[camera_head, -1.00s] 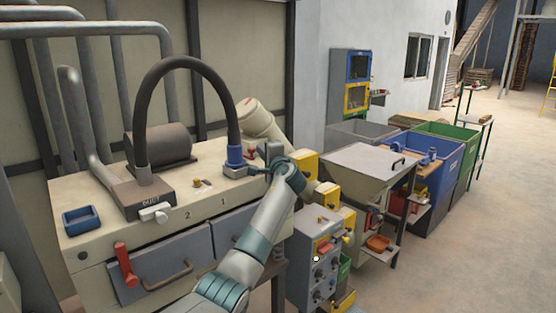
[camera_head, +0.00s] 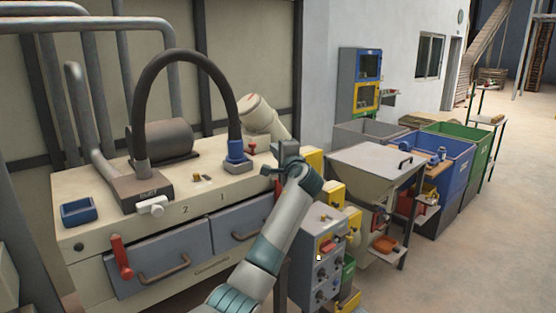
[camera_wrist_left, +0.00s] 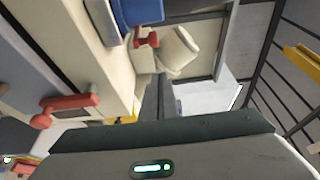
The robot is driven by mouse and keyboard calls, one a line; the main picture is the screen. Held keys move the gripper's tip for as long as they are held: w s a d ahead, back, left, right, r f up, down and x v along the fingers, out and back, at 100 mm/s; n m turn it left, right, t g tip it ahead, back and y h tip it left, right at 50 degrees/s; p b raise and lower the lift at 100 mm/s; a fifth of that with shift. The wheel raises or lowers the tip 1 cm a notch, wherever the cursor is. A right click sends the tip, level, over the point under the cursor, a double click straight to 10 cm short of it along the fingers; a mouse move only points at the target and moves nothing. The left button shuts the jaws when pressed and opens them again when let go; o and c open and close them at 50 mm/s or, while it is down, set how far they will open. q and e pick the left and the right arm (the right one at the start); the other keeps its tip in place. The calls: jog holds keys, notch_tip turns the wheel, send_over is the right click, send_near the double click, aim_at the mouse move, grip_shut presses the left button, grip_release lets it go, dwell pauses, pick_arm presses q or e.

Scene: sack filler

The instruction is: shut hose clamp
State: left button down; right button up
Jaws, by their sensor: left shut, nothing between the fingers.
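A black hose (camera_head: 183,55) arches from a grey box marked DUST (camera_head: 140,192) to a blue collar (camera_head: 236,150) on a grey base (camera_head: 238,166) atop the cream cabinet. A white handle (camera_head: 152,206) sits on the front of the DUST box. I cannot tell for sure which fitting is the hose clamp. My left gripper (camera_head: 267,170) is shut and empty, to the right of the collar and apart from it. In the left wrist view the shut fingers (camera_wrist_left: 156,98) show below the blue collar (camera_wrist_left: 139,12). My right gripper is not in view.
A small red fitting (camera_head: 251,148) stands behind the collar; it also shows in the left wrist view (camera_wrist_left: 147,38). A blue tray (camera_head: 78,212) and red lever (camera_head: 121,257) are at the cabinet's left. A grey control box (camera_head: 318,255) stands to the right.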

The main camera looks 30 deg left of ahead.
pick_arm(q)
jog(key=v, duration=0.1)
jog(key=b+v, duration=0.1)
jog(key=v, duration=0.3)
jog(key=shift+s+a+b, duration=0.3)
jog(key=shift+s+a, duration=0.05)
jog(key=shift+s, duration=0.1)
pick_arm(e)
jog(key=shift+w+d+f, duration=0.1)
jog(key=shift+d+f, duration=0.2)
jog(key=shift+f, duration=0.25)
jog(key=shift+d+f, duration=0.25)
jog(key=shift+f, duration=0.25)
